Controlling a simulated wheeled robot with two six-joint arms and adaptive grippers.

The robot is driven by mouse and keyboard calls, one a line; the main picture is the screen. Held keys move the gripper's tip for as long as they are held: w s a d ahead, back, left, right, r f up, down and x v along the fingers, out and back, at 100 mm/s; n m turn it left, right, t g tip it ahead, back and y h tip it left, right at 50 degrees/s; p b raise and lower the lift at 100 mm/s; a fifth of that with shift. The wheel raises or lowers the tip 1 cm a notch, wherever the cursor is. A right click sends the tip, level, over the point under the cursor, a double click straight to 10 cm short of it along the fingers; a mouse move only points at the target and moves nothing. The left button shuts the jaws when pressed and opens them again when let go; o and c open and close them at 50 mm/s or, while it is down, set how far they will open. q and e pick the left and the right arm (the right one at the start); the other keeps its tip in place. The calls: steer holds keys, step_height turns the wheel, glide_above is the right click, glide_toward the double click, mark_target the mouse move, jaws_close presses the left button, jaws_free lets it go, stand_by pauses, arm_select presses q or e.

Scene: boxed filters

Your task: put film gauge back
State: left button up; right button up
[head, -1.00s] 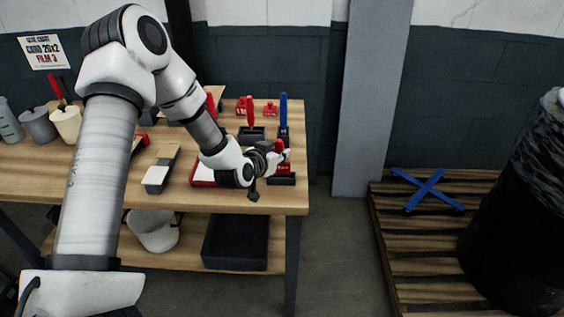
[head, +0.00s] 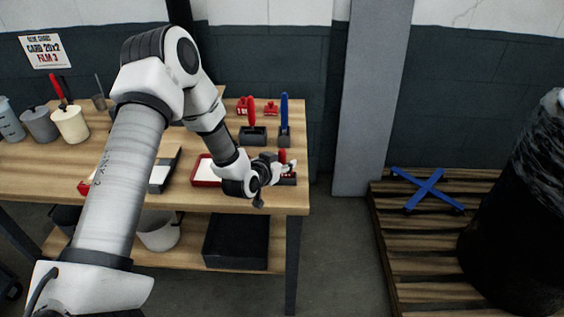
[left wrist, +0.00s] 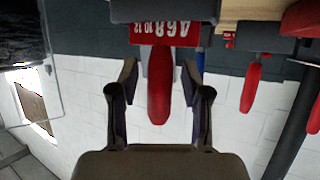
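A gauge with a red handle (head: 282,156) stands at a dark holder (head: 288,181) by the table's front right corner. In the left wrist view, which is upside down, the red handle (left wrist: 158,90) points away from the dark holder (left wrist: 165,10), with a red lettered plate (left wrist: 165,32) at its base. I cannot read the letters clearly. My left gripper (head: 287,168) is at this handle. In the wrist view its fingers (left wrist: 158,85) stand open on both sides of the handle, with gaps showing. My right gripper is not in view.
Behind stand another red-handled tool (head: 250,110) and a blue-handled one (head: 284,108) in dark holders, and small red pieces (head: 271,107). A red-rimmed tray (head: 203,181) lies left of my gripper. Cups (head: 70,123) stand far left.

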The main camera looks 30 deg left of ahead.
arm_select(q)
steer(key=shift+s+r, duration=0.2)
steer(key=shift+r, duration=0.05)
steer(key=v, duration=1.2)
steer(key=s+d+f+g+h, duration=0.1)
steer(key=s+d+f+g, duration=0.3)
steer(key=f, duration=0.4)
steer(key=s+d+f+g+h, duration=0.1)
steer(key=s+d+f+g, duration=0.3)
steer(key=f, duration=0.3)
steer(key=s+d+f+g, duration=0.2)
steer(key=s+f, duration=0.3)
steer(key=s, duration=0.4)
steer(key=s+d+f+g, duration=0.3)
steer(key=s+f, duration=0.2)
steer(key=s, duration=0.4)
steer(key=shift+y, duration=0.4)
steer(key=shift+d, duration=0.15)
